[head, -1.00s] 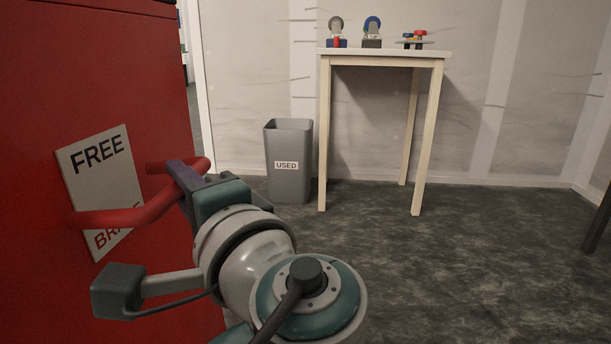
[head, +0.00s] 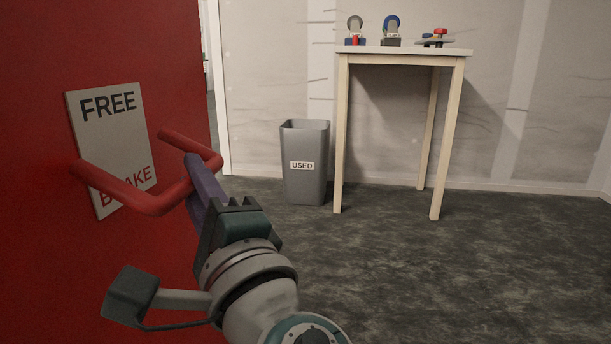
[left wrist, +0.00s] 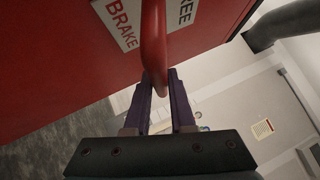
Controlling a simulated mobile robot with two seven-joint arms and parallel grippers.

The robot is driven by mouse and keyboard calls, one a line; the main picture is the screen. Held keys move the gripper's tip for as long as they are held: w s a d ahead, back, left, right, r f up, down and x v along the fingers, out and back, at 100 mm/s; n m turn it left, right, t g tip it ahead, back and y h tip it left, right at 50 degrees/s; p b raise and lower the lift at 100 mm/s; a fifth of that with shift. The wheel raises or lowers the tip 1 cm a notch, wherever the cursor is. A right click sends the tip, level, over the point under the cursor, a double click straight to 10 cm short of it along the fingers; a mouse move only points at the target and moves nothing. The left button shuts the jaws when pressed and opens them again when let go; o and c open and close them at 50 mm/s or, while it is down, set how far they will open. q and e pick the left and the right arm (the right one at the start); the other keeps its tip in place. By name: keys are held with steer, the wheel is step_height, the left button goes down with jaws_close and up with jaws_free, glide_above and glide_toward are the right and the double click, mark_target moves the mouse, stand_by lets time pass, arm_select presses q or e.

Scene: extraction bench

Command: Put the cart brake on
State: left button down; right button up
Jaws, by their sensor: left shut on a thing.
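A red cart (head: 40,250) fills the left of the head view. Its side bears a plate (head: 112,150) with the words FREE at the top and BRAKE at the bottom. A red bar handle (head: 150,203) stands out from the cart in front of the plate and partly covers the word BRAKE. My left gripper (head: 200,178) is shut on the outer part of the handle. In the left wrist view the handle (left wrist: 154,45) runs between the two purple fingers (left wrist: 160,92). My right gripper is not in view.
A grey bin (head: 305,180) marked USED stands by the back wall. Right of it is a tall wooden table (head: 400,58) with two caster wheels (head: 391,28) and a small part with red and blue knobs (head: 436,39). The dark floor in front is clear.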

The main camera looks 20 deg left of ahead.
arm_select(q)
steer(key=shift+a+f, duration=0.1)
steer(key=shift+f, duration=0.15)
steer(key=c, duration=1.2)
jaws_free()
steer(key=o, duration=0.4)
steer(key=shift+a+r, duration=0.1)
steer(key=shift+o, duration=0.2)
steer(key=shift+s+d, duration=0.15)
steer(key=shift+d, duration=0.2)
steer(key=v, duration=0.9)
steer(key=shift+s, duration=0.15)
